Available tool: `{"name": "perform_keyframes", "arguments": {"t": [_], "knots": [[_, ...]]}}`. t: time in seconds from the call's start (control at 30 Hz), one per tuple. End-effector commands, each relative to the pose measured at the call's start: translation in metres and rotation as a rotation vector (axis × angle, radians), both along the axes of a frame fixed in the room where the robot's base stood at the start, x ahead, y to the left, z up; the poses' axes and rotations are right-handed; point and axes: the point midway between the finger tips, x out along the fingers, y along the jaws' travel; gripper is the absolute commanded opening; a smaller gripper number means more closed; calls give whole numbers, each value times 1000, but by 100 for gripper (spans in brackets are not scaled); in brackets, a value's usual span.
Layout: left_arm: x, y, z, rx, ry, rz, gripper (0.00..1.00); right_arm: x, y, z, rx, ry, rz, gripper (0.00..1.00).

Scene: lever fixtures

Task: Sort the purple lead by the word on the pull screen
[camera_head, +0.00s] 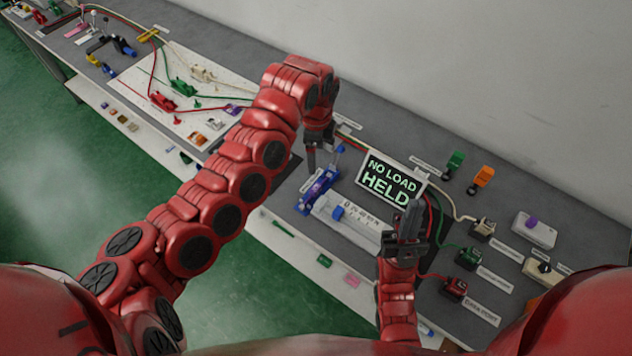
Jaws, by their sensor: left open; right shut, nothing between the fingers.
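The screen (392,181) reads "NO LOAD HELD" in green letters and stands at the middle of the bench. A small purple piece (232,109), perhaps the purple lead, lies at the right edge of the white board, partly behind my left arm. My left gripper (322,158) points down, open, above a blue-purple lever fixture (316,191); whether it touches the fixture is unclear. My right gripper (411,220) is shut and empty, pointing up just in front of the screen's lower right corner. A grey scaled fixture (350,222) with a blue block lies between the grippers.
Black, green and red sockets with labels (468,258) line the right side. A green block (455,161) and an orange block (483,176) stand behind. The white board (150,85) holds red, green and cream leads.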

Motion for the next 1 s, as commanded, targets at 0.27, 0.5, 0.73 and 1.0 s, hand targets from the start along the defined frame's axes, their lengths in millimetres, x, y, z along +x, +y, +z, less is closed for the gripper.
{"name": "perform_keyframes", "arguments": {"t": [0.27,0.5,0.73,1.0], "knots": [[-2,0,-59,1,6,0,89,0,0,-13,0,0,0,0],[0,-2,-94,-5,1,2,89,0,0,9,0,0,0,0],[-2,-2,-108,-3,3,0,89,0,0,17,0,0,0,0],[-1,0,-143,-3,2,1,89,0,0,26,0,0,0,0]]}}
